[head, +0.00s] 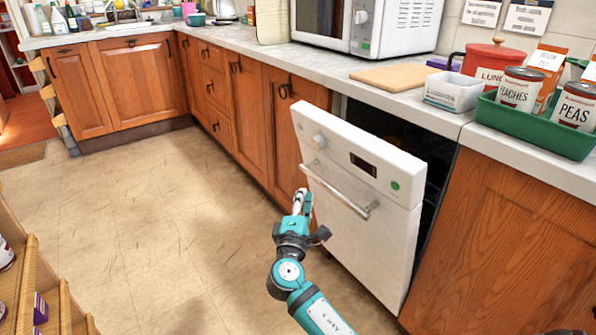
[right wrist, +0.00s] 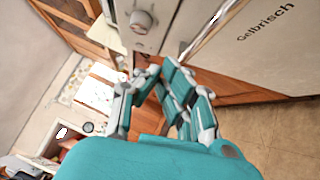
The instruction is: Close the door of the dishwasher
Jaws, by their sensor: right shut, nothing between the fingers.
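The white dishwasher door (head: 370,215) stands partly open, its top leaning out from the counter, with a dark gap behind its upper and right edges. It has a knob, a small dark display and a bar handle (head: 340,190). My right gripper (head: 300,203) is shut and empty, at the door's left edge, below the left end of the handle. The head view does not show clearly whether it touches the door. In the right wrist view the fingers (right wrist: 158,75) are close together, beside the door's control panel and knob (right wrist: 140,20). My left gripper is not in view.
Wooden cabinets (head: 235,115) flank the dishwasher. The counter above holds a microwave (head: 370,25), a cutting board (head: 393,76), a white tub (head: 454,91) and a green tray (head: 535,133) with cans. A wooden shelf (head: 30,285) stands at lower left. The floor (head: 150,220) is clear.

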